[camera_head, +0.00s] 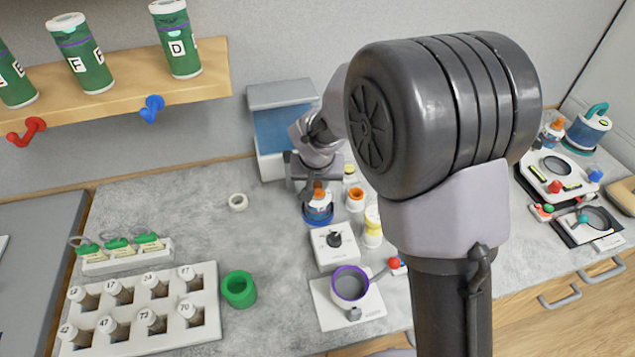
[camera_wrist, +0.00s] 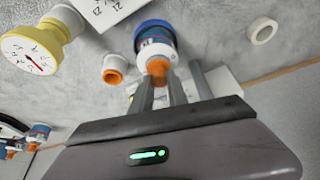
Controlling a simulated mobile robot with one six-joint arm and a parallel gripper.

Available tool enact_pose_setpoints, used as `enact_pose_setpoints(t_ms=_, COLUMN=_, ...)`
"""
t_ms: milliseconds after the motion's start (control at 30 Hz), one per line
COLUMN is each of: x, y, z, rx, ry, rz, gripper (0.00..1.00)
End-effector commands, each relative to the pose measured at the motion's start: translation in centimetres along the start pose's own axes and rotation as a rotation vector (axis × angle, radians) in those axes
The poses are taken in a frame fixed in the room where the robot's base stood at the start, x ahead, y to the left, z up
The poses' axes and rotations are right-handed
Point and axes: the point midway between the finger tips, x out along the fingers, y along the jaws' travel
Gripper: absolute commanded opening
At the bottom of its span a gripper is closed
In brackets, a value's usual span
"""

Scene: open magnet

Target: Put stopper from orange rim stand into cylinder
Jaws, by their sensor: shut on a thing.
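My gripper (camera_wrist: 165,88) is shut on the orange top (camera_wrist: 158,67) of a small blue-and-white piece, just above a blue ring base (camera_wrist: 155,24). In the head view this piece (camera_head: 318,205) stands upright in the blue ring; whether it is lifted I cannot tell. A small white stand with an orange rim (camera_head: 355,196) is just to its right; it also shows in the wrist view (camera_wrist: 115,70), apart from the fingers. I cannot tell for certain which thing is the stopper or the cylinder.
A white box with a black knob (camera_head: 333,240) and a purple-rimmed pot (camera_head: 350,284) stand in front. A yellow-topped piece (camera_head: 372,228) is close on the right. A white ring (camera_head: 238,202) lies to the left. A blue-fronted box (camera_head: 282,130) stands behind.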

Motion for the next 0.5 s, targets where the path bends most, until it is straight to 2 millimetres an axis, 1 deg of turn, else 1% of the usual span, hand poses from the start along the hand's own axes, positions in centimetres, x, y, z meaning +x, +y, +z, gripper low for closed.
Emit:
enact_pose_setpoints(t_ms=133, x=-0.17, y=0.0, z=-0.08, rx=0.0, ry=0.001, rz=0.0, gripper=0.0)
enact_pose_setpoints(t_ms=267, x=0.21, y=0.0, z=0.07, rx=0.0, ry=0.001, rz=0.0, gripper=0.0)
enact_pose_setpoints(t_ms=300, x=0.17, y=0.0, z=0.06, rx=0.0, ry=0.001, rz=0.0, gripper=0.23)
enact_pose_setpoints(t_ms=400, x=0.08, y=0.0, z=0.02, rx=0.0, ry=0.001, rz=0.0, gripper=0.41)
enact_pose_setpoints(t_ms=500, x=0.07, y=0.0, z=0.02, rx=0.0, ry=0.001, rz=0.0, gripper=0.41)
